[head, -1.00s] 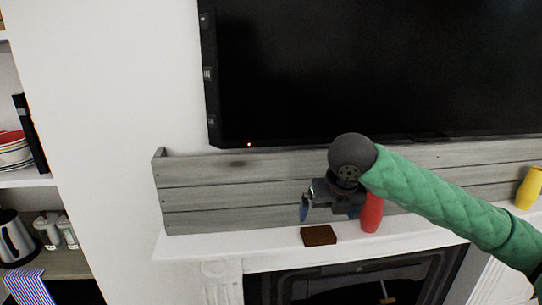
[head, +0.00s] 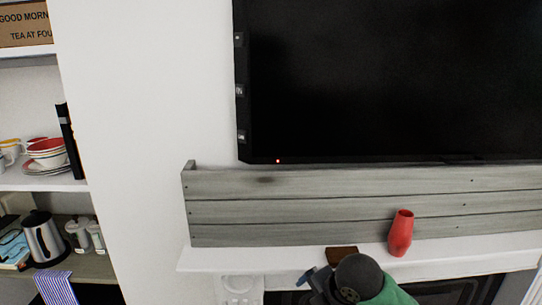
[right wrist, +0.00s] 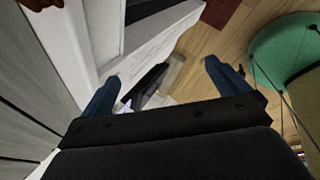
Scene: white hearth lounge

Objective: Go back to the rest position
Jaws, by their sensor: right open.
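My right gripper (head: 312,284) is low in the head view, in front of the mantel's front edge, with my green arm behind it at the bottom edge. In the right wrist view the two blue fingers of this gripper (right wrist: 161,75) stand wide apart with nothing held between them. The floor and part of the fireplace show beyond them. My left gripper is in neither view.
A brown block (head: 341,253) and a red vase (head: 400,234) stand on the white mantel (head: 215,258). A black television (head: 390,80) hangs above. Shelves with bowls (head: 48,150) and a kettle (head: 42,240) are at the left.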

